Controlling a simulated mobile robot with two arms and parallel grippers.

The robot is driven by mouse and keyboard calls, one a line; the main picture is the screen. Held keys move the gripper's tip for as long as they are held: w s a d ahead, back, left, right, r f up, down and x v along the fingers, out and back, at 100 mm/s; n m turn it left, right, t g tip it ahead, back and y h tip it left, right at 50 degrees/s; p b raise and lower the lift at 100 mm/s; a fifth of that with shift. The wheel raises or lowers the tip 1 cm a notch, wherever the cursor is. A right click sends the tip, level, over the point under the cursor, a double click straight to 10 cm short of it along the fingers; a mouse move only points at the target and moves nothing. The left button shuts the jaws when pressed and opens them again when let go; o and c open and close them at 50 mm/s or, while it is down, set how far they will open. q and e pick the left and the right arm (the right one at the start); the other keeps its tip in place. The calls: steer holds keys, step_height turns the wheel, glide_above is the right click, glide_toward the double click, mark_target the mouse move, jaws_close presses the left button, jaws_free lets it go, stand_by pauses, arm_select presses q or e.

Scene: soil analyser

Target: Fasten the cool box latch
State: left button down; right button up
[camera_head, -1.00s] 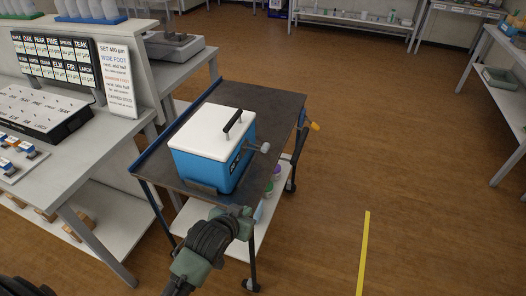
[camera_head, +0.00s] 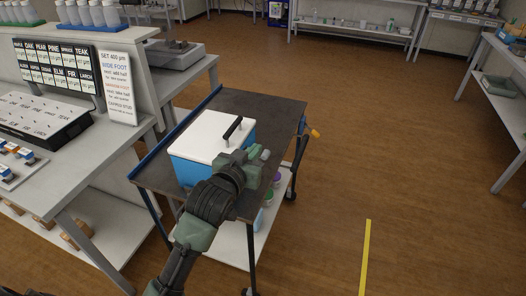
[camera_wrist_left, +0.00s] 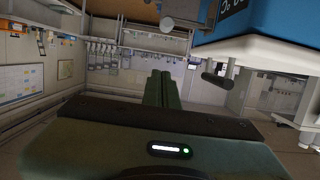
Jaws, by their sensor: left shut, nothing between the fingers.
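The cool box (camera_head: 189,170) has a blue body, a white lid and a dark lid handle (camera_head: 232,128), and stands on the dark cart top. The lid looks down on the body. A grey latch knob (camera_head: 265,154) sticks out at the box's right side. My left gripper (camera_head: 254,163) is in front of that side, close to the knob, and hides much of the box front. In the left wrist view its fingers (camera_wrist_left: 160,88) are shut and empty. There the box (camera_wrist_left: 265,18) appears inverted at upper right, with the latch knob (camera_wrist_left: 178,23) above the fingers, apart from them. My right gripper is out of view.
The dark cart top (camera_head: 262,106) has bare room behind the box. A grey workbench (camera_head: 80,170) with a sign board and a black-edged tray stands close on the left. Bottles sit on the cart's lower shelf. The floor to the right is open.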

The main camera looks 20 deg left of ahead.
arm_select(q)
steer(key=w+f+p, duration=0.1)
steer(key=w+f, duration=0.4)
steer(key=w, duration=0.1)
steer(key=shift+w+f, duration=0.3)
steer(key=shift+f, duration=0.05)
steer(key=shift+d, duration=0.1)
